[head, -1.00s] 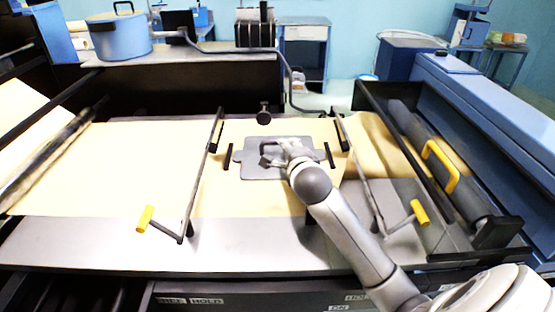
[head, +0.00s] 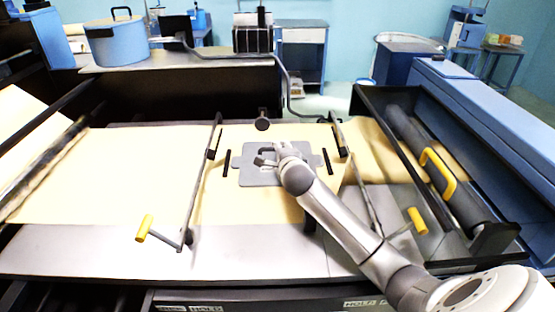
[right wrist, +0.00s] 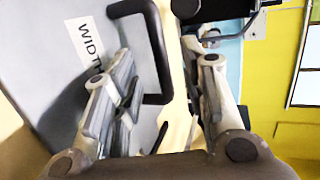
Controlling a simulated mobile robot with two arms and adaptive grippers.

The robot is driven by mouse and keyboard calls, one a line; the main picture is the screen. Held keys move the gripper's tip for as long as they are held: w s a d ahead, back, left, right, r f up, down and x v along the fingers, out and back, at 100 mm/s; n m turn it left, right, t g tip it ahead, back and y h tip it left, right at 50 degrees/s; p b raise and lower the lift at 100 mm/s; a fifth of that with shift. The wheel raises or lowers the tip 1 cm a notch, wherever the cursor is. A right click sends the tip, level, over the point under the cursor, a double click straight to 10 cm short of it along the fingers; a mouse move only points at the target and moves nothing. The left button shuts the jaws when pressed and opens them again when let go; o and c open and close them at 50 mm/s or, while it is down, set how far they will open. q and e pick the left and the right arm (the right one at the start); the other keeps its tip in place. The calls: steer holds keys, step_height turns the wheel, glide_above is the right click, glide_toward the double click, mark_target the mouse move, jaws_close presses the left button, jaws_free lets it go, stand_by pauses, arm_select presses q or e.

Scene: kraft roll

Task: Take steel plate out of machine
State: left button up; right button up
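The steel plate (head: 262,179) is a flat grey plate with side tabs, lying over the tan paper in the middle of the machine. In the right wrist view the plate (right wrist: 45,75) fills the left side, with a "WIDTH" label and a black handle (right wrist: 158,45). My right gripper (head: 272,155) is over the plate at its handle. In the right wrist view its fingers (right wrist: 166,62) are apart, one on each side of the handle's bar in the picture; I cannot tell whether they touch it. My left gripper is not in view.
Two bars with yellow grips (head: 145,228) (head: 417,220) flank the plate. A dark roller with a yellow handle (head: 438,172) lies in a trough at right. A bent black arm with a knob (head: 262,124) is behind the plate. A blue pot (head: 117,42) stands at back left.

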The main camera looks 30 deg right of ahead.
steer(key=shift+p+x, duration=0.4)
steer(key=shift+x, duration=1.25)
jaws_close()
steer(key=shift+r, duration=0.15)
